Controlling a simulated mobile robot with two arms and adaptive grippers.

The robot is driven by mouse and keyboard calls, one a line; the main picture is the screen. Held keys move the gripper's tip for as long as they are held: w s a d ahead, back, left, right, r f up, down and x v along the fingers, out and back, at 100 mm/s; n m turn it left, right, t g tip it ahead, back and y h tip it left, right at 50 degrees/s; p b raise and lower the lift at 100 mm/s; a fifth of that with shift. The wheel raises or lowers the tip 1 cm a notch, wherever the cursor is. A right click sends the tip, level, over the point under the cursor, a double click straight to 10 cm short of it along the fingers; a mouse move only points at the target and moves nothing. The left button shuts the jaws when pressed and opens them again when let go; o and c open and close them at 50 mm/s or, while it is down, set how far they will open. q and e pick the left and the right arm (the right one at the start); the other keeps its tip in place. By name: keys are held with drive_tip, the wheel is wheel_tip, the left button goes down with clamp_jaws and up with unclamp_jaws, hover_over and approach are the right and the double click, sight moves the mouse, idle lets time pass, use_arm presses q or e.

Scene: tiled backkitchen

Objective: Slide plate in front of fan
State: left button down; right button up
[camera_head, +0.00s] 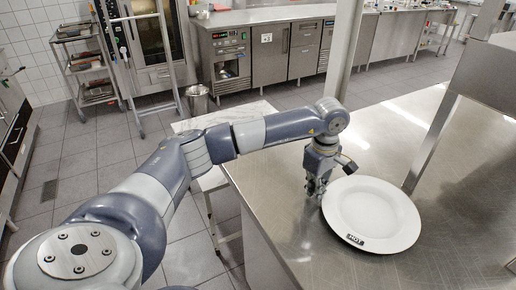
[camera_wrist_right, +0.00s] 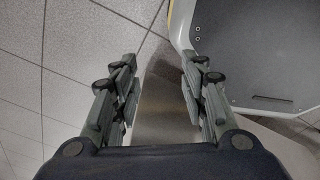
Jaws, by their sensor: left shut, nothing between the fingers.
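A round white plate (camera_head: 371,214) with a dark label reading "HOT" on its near rim lies flat on the steel counter (camera_head: 290,222). My left gripper (camera_head: 316,194) points down at the plate's left edge, close beside the rim. It is shut with nothing in it; whether it touches the plate I cannot tell. My right gripper (camera_wrist_right: 158,85) shows in the right wrist view, its fingers spread wide and empty above the tiled floor. The right arm is not in the head view. I cannot make out a fan.
A steel post (camera_head: 433,145) rises from the counter behind the plate to the right. The counter is bare in front of the plate and to its left. A white table (camera_head: 222,118) stands beyond the counter's left edge.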

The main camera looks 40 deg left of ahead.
sight(330, 207)
use_arm(q)
drive_tip(key=d, duration=0.4)
drive_tip(key=s+d+b, duration=0.1)
drive_tip(key=d, duration=0.1)
drive_tip(key=shift+f, duration=0.1)
drive_tip(key=shift+a, duration=0.1)
use_arm(e)
drive_tip(key=shift+s+a+f, duration=0.5)
drive_tip(key=shift+s+f, duration=0.15)
drive_tip(key=shift+f, duration=0.05)
use_arm(q)
drive_tip(key=shift+a, duration=0.1)
use_arm(e)
drive_tip(key=shift+a+f, duration=0.1)
drive_tip(key=shift+a, duration=0.25)
